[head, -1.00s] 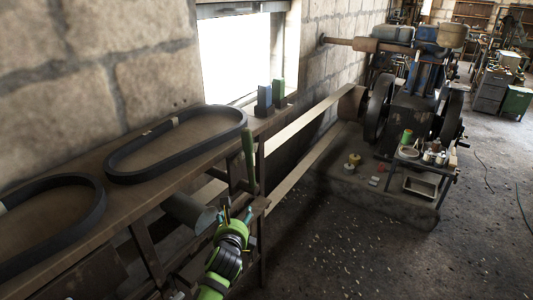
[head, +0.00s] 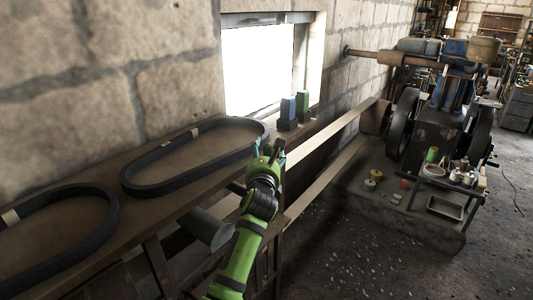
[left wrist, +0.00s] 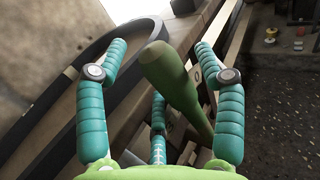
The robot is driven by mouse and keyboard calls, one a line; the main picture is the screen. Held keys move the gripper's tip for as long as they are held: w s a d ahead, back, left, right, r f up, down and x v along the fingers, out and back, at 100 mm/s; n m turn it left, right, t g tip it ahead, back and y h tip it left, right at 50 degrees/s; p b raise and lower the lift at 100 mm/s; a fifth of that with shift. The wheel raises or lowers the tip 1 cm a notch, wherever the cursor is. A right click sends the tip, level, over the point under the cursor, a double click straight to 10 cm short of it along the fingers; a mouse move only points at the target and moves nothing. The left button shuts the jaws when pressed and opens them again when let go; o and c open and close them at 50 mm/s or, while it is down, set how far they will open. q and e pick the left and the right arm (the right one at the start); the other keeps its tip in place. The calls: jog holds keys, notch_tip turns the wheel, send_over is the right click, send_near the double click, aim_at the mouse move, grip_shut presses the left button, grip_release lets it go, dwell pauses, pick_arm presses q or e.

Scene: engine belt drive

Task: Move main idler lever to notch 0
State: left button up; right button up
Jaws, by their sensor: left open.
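The green handle of the main idler lever (left wrist: 175,80) stands between the spread fingers of my left gripper in the left wrist view. The left gripper (left wrist: 160,48) is open, with teal fingers on both sides of the handle and a third finger below it. No finger is clearly closed on it. In the head view, my left gripper (head: 273,152) is at the front edge of the bench, and it hides most or all of the lever. A dark round mark (left wrist: 196,75) shows on the strip beside the handle; I cannot tell the lever's notch. My right gripper is not in view.
Black belt loops (head: 180,160) lie on the bench. A blue box (head: 288,108) and a green box (head: 302,103) stand near the window. A long flat belt (head: 330,135) runs to the engine (head: 435,130). The floor to the right is mostly open.

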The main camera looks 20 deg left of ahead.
pick_arm(q)
jog(key=shift+w, duration=0.2)
grip_shut()
jog(key=shift+w+d+r+p, duration=0.1)
jog(key=shift+r+p, duration=0.1)
jog(key=shift+p, duration=0.1)
jog(key=w+d+f+m+g+p, duration=0.1)
jog(key=w+d+m+g+p, duration=0.1)
jog(key=w+p, duration=0.4)
jog(key=shift+w+d+g+h, duration=0.3)
jog(key=shift+w+d+g, duration=0.25)
jog(key=shift+w+g, duration=0.45)
